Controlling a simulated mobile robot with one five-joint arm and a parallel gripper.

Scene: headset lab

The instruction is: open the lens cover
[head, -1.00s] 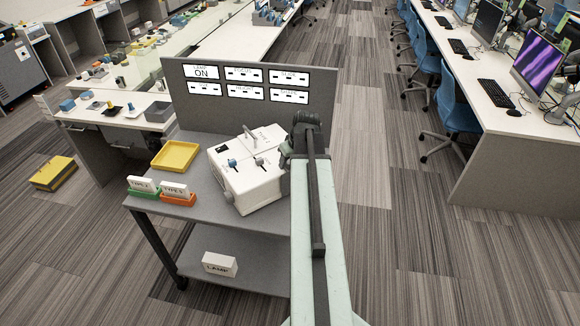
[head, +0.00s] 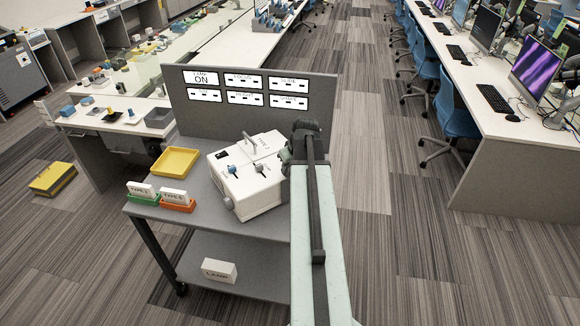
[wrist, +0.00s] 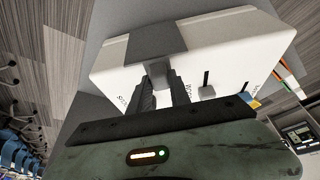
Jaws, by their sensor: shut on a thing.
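A white box-shaped device (head: 242,190) stands on the grey cart, with a raised handle, a blue knob and a dark lever on top. In the wrist view the device (wrist: 225,58) fills the upper part. A dark grey panel (wrist: 143,40), perhaps the lens cover, lies across its near face. My gripper (wrist: 160,76) is at the panel's lower edge, shut on a small grey tab there. The panel looks flush with the white body; I cannot tell whether it has lifted. In the head view my arm hides the gripper and the device's right edge.
A yellow tray (head: 175,162), a green bin (head: 142,199) and an orange bin (head: 177,206) sit left of the device. An upright panel with signs (head: 250,110) stands behind; one reads "LAMP ON". A lamp box (head: 219,270) is on the lower shelf.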

